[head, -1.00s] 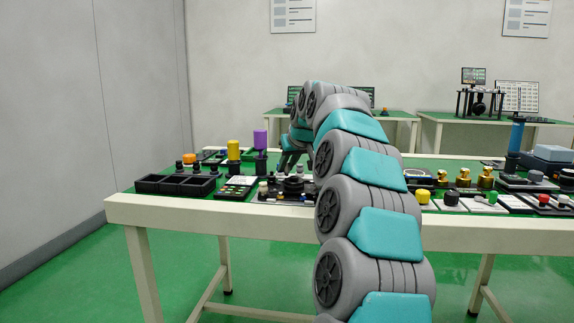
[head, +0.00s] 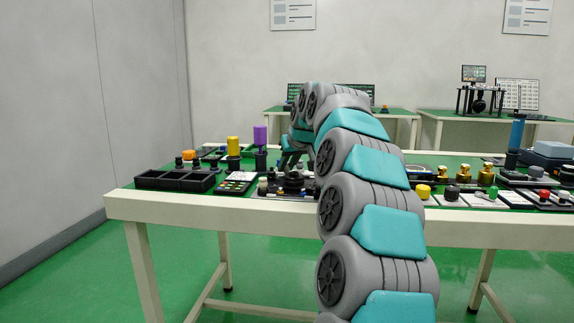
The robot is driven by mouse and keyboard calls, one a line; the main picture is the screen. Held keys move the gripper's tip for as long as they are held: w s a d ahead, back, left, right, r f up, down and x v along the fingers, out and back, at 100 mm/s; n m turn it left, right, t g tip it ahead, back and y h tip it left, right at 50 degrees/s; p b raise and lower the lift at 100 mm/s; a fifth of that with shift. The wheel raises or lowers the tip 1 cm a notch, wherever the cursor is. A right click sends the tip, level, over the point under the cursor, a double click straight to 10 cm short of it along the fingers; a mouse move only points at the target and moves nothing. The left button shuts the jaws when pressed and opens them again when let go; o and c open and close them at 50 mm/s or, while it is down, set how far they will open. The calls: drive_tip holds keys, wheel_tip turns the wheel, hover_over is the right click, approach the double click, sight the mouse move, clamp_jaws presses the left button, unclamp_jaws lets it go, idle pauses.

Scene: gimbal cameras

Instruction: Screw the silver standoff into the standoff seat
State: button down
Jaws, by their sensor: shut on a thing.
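My gripper (head: 286,160) is at the far end of my arm, low over the table left of the arm's links. Only part of its dark teal fingers shows. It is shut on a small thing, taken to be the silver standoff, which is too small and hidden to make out. Below and in front of the gripper is a dark fixture plate (head: 287,189) with small black and light round parts. I cannot tell which of these is the standoff seat, or whether the held piece touches it.
A black compartment tray (head: 175,180) and a panel with coloured buttons (head: 237,183) stand to the left. Brass fittings (head: 487,175) and coloured knobs are to the right. My arm hides the table's middle.

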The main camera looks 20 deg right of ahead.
drive_tip(key=shift+f, duration=0.25)
drive_tip(key=c, duration=0.7)
unclamp_jaws()
drive_tip(key=v, duration=0.7)
drive_tip(key=shift+s+r, duration=0.3)
